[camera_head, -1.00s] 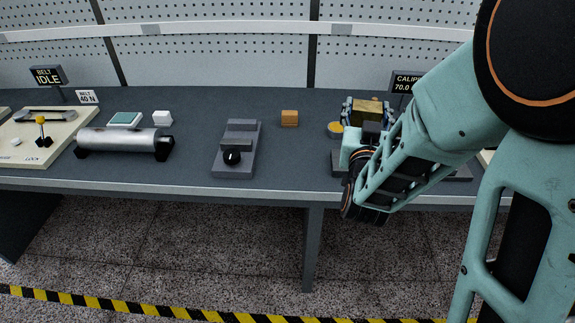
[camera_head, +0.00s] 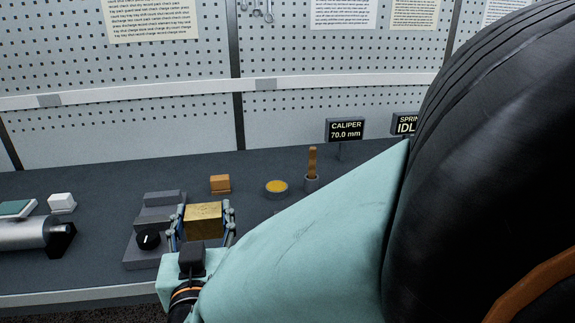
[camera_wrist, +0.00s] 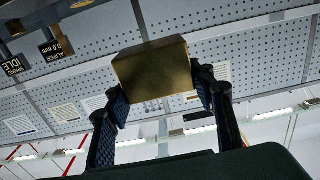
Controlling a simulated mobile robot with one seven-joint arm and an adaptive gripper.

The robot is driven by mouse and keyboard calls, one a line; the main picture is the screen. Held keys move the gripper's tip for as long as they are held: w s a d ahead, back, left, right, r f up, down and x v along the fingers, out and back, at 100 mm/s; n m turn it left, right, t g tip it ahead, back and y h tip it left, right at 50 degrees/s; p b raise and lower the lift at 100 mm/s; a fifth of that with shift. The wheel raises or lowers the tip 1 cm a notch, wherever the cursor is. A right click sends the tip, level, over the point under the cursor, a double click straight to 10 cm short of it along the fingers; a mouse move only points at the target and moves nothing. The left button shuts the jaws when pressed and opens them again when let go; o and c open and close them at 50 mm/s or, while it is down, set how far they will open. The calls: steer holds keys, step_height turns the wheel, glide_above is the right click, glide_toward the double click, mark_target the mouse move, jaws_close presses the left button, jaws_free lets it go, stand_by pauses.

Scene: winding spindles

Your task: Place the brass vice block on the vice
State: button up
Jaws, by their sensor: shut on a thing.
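The brass vice block (camera_head: 203,220) is between the fingers of my gripper (camera_head: 202,226), held up in front of the bench back. In the wrist view the brass block (camera_wrist: 152,70) sits between both fingertips of my gripper (camera_wrist: 158,88). The grey vice (camera_head: 140,246) with its black knob stands on the bench just left of the gripper in the head view. My gripper and the block cover part of its right side. I cannot tell the height of the block over the bench.
A small orange block (camera_head: 220,184) stands behind the gripper. A round dish with yellow contents (camera_head: 277,187) and a cup with a brown stick (camera_head: 312,180) are to its right. A silver cylinder (camera_head: 22,233) and a white block (camera_head: 62,203) lie left of the vice.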

steer(key=shift+s+a+f, duration=0.2)
steer(key=shift+s+a, duration=0.2)
steer(key=shift+a, duration=0.05)
steer(key=w+f+b, duration=0.3)
steer(key=w, duration=0.1)
steer(key=w+f+b, duration=0.3)
steer(key=w, duration=0.1)
steer(key=w+a+f+b, duration=0.1)
steer(key=w+f+b, duration=0.2)
steer(key=w, duration=0.2)
steer(key=shift+w+b, duration=0.1)
steer(key=shift+b, duration=0.25)
steer(key=shift+w+f+b, duration=0.25)
steer(key=shift+f+b, duration=0.1)
steer(key=shift+f, duration=0.1)
step_height(320, 180, down, 3)
steer(key=shift+w+r+b, duration=0.1)
steer(key=shift+w+b, duration=0.05)
steer(key=shift+b, duration=1)
